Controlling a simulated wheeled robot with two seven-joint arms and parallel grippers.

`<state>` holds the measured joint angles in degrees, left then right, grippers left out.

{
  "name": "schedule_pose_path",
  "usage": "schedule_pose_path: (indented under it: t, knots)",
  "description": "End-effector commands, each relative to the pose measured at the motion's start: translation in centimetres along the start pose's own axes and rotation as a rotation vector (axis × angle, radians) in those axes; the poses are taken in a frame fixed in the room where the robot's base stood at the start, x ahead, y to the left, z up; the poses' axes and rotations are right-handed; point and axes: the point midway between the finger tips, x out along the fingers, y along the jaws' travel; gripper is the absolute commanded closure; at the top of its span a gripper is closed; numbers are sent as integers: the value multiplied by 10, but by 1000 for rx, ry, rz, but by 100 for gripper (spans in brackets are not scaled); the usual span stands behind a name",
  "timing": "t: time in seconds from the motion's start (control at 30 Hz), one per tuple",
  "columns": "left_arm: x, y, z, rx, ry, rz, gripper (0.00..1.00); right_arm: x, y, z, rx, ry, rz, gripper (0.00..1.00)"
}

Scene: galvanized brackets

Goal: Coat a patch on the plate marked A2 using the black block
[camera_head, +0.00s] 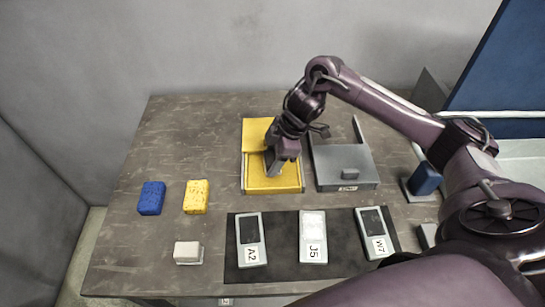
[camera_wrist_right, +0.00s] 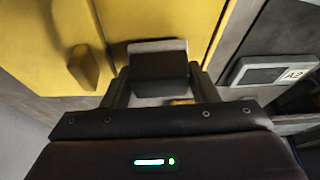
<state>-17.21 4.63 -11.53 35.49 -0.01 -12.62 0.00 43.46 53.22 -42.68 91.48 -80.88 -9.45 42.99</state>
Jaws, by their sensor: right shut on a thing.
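My right gripper (camera_head: 277,168) is over the open front part of the yellow box (camera_head: 299,187). It is shut on the black block, which shows between the fingers in the right wrist view (camera_wrist_right: 160,70) with a pale grey strip along its far edge. I cannot tell whether the block touches the box floor. The plate marked A2 (camera_head: 249,230) lies at the left of the dark mat, with a dark face in a light grey frame. It also shows at the right of the right wrist view (camera_wrist_right: 262,72). My left gripper is not in view.
A plate marked J5 (camera_head: 312,225) with a white face and a dark plate marked W7 (camera_head: 372,222) share the mat (camera_head: 278,272). A grey box (camera_head: 340,158), a blue block (camera_head: 425,178), a pale block (camera_head: 188,250) and blue (camera_head: 151,198) and yellow (camera_head: 196,197) sponges stand around.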

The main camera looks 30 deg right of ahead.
Motion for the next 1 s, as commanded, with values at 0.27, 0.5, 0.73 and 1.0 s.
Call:
schedule_pose_path:
  t: [0.27, 0.5, 0.73, 1.0]
  knots:
    - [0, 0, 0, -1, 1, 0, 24, 1, 0, 0, 0, 0, 0, 64]
    - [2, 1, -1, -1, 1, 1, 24, 4, 0, 1, 0, 0, 0, 64]
    - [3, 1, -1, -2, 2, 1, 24, 6, 0, 2, 0, 1, 0, 64]
    - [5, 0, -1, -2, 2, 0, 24, 9, 0, 4, 0, 1, 0, 64]
